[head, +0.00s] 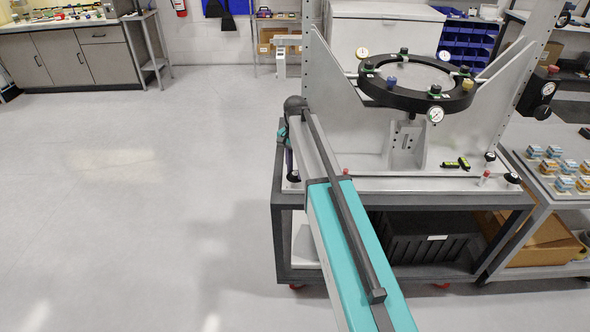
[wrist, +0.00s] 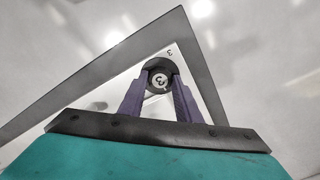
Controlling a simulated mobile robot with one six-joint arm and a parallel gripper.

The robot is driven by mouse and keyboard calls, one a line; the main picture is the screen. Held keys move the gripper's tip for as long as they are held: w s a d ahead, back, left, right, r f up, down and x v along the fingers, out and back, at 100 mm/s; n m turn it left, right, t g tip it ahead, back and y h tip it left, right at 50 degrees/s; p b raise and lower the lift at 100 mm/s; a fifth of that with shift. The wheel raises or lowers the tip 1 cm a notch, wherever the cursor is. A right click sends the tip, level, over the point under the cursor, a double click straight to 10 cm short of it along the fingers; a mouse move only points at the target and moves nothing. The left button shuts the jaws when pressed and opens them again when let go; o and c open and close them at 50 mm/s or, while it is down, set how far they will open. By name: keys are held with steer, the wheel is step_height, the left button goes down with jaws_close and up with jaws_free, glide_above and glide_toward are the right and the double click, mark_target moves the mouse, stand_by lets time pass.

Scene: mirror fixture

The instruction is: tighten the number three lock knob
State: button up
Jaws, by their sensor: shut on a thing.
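The number three lock knob (wrist: 160,78) is a round black knob with a white 3 on its top, seen in the wrist view. A small 3 is also marked on the light plate beside it. My gripper (wrist: 159,73) has its two purple fingers on either side of the knob, shut on it. In the head view my gripper (head: 289,163) points down at the left end of the fixture base (head: 400,184), partly hidden by my arm. The mirror fixture's black ring (head: 384,95) stands above the base, with coloured knobs and dial gauges around it.
Dark knobs (head: 513,178) sit at the base's right end. Black-and-yellow items (head: 456,164) lie on the base. A side table (head: 545,170) with several small boxes adjoins on the right. The fixture's upright plate (head: 318,80) rises near my arm. The floor (head: 130,180) at left is clear.

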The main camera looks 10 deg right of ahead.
mark_target(295, 173)
steer(key=shift+w+r, duration=0.1)
steer(key=shift+w, duration=0.05)
steer(key=o, duration=1.1)
steer(key=shift+c, duration=0.2)
step_height(295, 173, up, 14)
steer(key=b, duration=0.3)
